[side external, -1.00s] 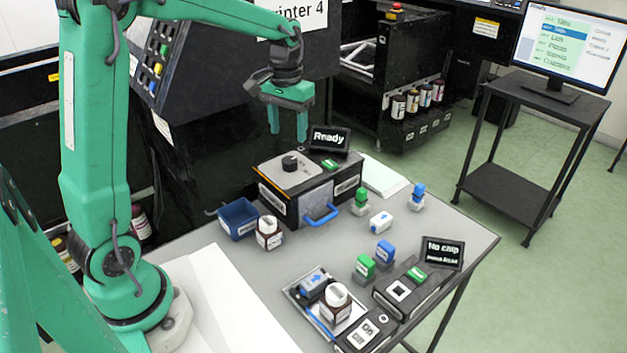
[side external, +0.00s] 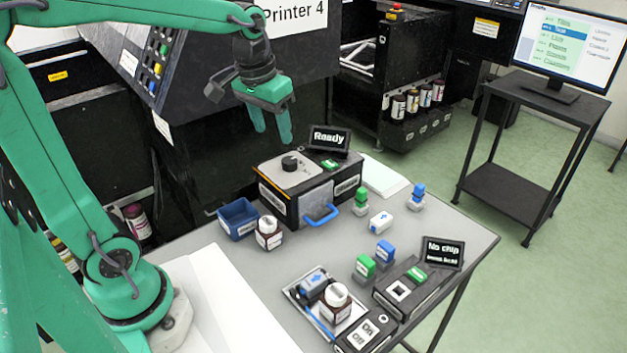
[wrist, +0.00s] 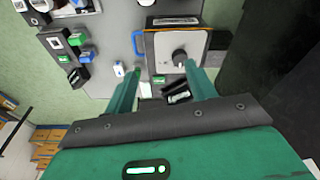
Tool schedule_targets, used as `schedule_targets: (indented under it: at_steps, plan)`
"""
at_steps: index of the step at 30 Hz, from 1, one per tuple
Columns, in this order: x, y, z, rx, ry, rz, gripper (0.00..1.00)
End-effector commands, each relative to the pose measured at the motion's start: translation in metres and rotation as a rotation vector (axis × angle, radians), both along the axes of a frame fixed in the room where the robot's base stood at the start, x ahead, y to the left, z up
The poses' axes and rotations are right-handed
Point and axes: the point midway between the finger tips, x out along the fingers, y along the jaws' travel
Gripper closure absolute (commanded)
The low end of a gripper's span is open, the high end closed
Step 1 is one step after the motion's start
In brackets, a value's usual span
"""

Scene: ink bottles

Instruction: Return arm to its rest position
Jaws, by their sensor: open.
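My gripper (side external: 272,138) is a green two-finger gripper, open and empty, raised in the air above and behind the black machine with the "Ready" display. It also shows in the wrist view (wrist: 163,88), with the two fingers apart and nothing between them touching either one. In the side view the gripper hangs tilted, in front of the dark printer labelled "Printer 4". No task object is in contact with it.
The black machine (side external: 318,205) has a blue handle. A blue bin (side external: 238,219), a brown bottle (side external: 268,238), several small blue and green blocks and a tray (side external: 297,293) with a bottle (side external: 337,297) share the grey table (side external: 210,243). A "No chip" display (side external: 443,252) stands at right.

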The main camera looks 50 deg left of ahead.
Motion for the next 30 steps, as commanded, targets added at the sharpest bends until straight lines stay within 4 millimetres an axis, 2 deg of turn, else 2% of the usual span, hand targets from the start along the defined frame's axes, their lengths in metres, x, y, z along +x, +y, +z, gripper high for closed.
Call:
schedule_targets:
  at_steps: [7, 18, 24, 30]
  plan:
    - [-0.041, -0.02, 0.01, 0.015, -0.096, -0.063, 0.44]
    - [-0.096, -0.042, 0.005, 0.033, -0.232, -0.152, 0.44]
    - [-0.114, -0.048, -0.001, 0.039, -0.282, -0.184, 0.44]
    - [-0.12, -0.05, -0.004, 0.04, -0.297, -0.196, 0.44]
